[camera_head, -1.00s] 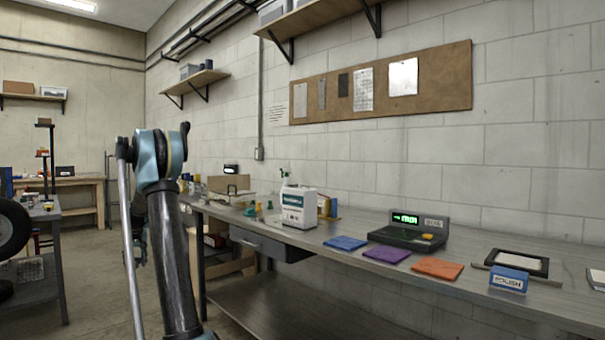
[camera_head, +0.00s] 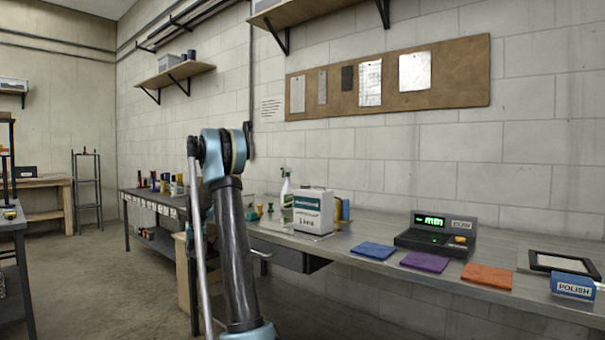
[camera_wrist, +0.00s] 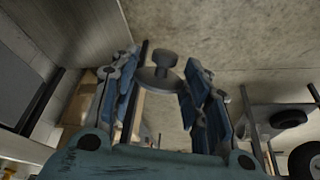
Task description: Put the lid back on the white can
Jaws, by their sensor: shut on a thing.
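In the wrist view, my gripper (camera_wrist: 168,70) has its blue fingers shut on a dark grey round piece with a knob (camera_wrist: 158,80), which looks like the lid. It is held well above the floor. In the head view, a white box-shaped can (camera_head: 313,213) with a green label stands upright on the long grey bench, right of my arm. Its top opening cannot be made out. My gripper's fingers and the held piece are not visible in the head view.
On the bench (camera_head: 400,272) are a spray bottle (camera_head: 286,188), a scale (camera_head: 436,236), blue (camera_head: 373,251), purple (camera_head: 424,261) and orange (camera_head: 487,276) cloths, and a polish box (camera_head: 573,286). A shelf (camera_head: 175,76) hangs on the wall. Open floor (camera_head: 80,270) lies left.

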